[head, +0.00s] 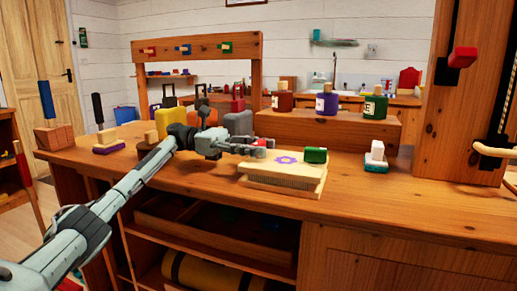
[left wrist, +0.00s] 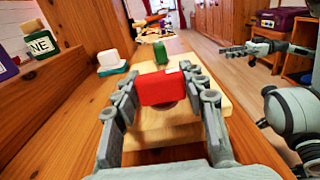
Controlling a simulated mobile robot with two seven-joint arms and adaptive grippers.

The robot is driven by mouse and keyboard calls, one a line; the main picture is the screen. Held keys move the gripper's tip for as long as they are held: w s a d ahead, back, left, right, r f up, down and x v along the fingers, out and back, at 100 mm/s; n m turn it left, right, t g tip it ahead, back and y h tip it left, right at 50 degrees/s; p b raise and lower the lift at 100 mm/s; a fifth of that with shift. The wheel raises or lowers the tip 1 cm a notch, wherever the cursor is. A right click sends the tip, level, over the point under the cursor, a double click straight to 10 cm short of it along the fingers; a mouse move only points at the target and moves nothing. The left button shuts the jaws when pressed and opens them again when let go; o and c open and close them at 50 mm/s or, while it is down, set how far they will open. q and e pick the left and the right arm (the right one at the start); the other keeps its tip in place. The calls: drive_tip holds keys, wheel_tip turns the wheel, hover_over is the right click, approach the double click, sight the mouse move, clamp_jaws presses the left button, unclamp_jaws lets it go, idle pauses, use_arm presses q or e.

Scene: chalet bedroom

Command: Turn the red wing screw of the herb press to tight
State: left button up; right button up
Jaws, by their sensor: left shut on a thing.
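The herb press (head: 284,184) is a stack of pale wooden boards with a purple flower on top, on the wooden workbench. The red wing screw (left wrist: 163,88) sits at the press's near end in the left wrist view, between the fingers of my left gripper (head: 262,147). My left gripper is shut on it from both sides. In the head view the fingers mostly hide the red screw. A green wing screw (head: 314,155) stands at the press's other end; it also shows in the left wrist view (left wrist: 160,52). My right gripper (left wrist: 232,49) is away from the bench; its jaw opening is unclear.
A white block on a teal base (head: 376,157) stands right of the press. Labelled jars (head: 375,105) stand on a raised wooden shelf (head: 330,128) behind. Yellow and grey canisters (head: 170,120) stand left of the press. Bare bench lies in front of the press.

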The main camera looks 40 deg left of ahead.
sight(259, 142)
idle(0.3)
use_arm(q)
drive_tip(key=o, duration=1.2)
wheel_tip(259, 142, up, 10)
drive_tip(key=shift+r, duration=0.1)
